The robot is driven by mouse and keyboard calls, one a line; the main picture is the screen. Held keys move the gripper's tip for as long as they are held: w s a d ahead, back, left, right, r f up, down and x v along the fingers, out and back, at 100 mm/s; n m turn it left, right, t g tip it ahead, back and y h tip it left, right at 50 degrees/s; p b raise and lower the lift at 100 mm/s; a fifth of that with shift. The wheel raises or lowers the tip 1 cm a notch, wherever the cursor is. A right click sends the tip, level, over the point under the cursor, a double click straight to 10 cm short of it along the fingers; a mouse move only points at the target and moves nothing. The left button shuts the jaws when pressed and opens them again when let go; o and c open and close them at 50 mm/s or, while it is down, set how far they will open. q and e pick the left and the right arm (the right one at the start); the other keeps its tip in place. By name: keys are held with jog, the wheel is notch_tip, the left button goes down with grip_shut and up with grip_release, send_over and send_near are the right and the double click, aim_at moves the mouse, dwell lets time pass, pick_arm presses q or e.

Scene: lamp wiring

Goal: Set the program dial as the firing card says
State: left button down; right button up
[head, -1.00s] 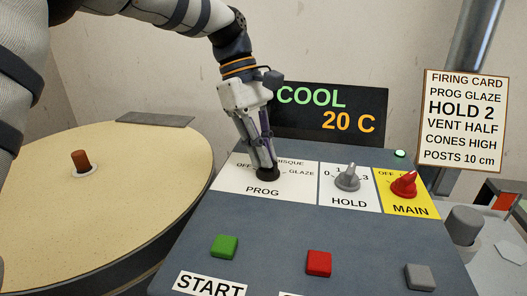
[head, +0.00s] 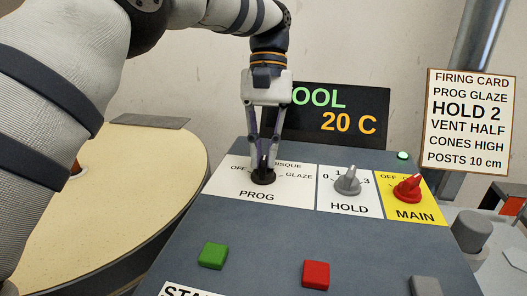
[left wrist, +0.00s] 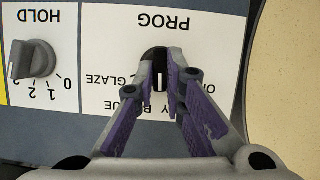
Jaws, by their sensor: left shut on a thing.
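The black program dial (head: 263,178) sits on the white PROG panel (head: 225,181) of the grey console. My left gripper (head: 265,165) comes down from above and is shut on the dial. In the left wrist view its purple-lined fingers (left wrist: 161,85) stand on both sides of the dial (left wrist: 153,54), and a pale mark shows between them. The fingers hide part of the scale, so I cannot tell which setting the dial points at. The firing card (head: 469,121) at the right reads PROG GLAZE, HOLD 2, VENT HALF, CONES HIGH, POSTS 10 cm. My right gripper is not in view.
The grey HOLD knob (head: 348,181) and the red MAIN knob (head: 407,188) stand right of the dial. A green button (head: 213,256) and a red button (head: 316,274) are nearer. The display (head: 345,122) behind reads 20 C. A round cream table (head: 130,160) is at left.

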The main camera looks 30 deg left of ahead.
pick_arm(q)
jog(key=m, duration=0.1)
jog(key=m+y, duration=0.1)
jog(key=f+m, duration=0.1)
jog(key=shift+d+m+g+y, duration=0.25)
jog(key=shift+m+g+y, duration=0.05)
jog(key=m+y, duration=0.1)
jog(key=m, duration=0.1)
jog(key=shift+s+d+m, duration=0.1)
jog(key=shift+d+m, duration=0.05)
jog(key=shift+m, duration=0.25)
jog(key=m, duration=0.2)
jog(key=m+t+y+p, duration=0.1)
jog(key=m, duration=0.1)
jog(key=shift+s+d+r+y, duration=0.1)
jog(key=shift+s+d+y, duration=0.1)
jog(key=shift+y, duration=0.1)
jog(key=shift+d+m+t+y+p, duration=0.1)
jog(key=shift+m+t+y+p, duration=0.35)
jog(key=shift+m, duration=1.55)
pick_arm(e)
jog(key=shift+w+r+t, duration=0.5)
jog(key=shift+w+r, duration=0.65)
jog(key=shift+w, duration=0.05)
pick_arm(q)
jog(key=shift+f, duration=0.2)
jog(key=c, duration=1.7)
grip_release()
jog(key=shift+o, duration=0.2)
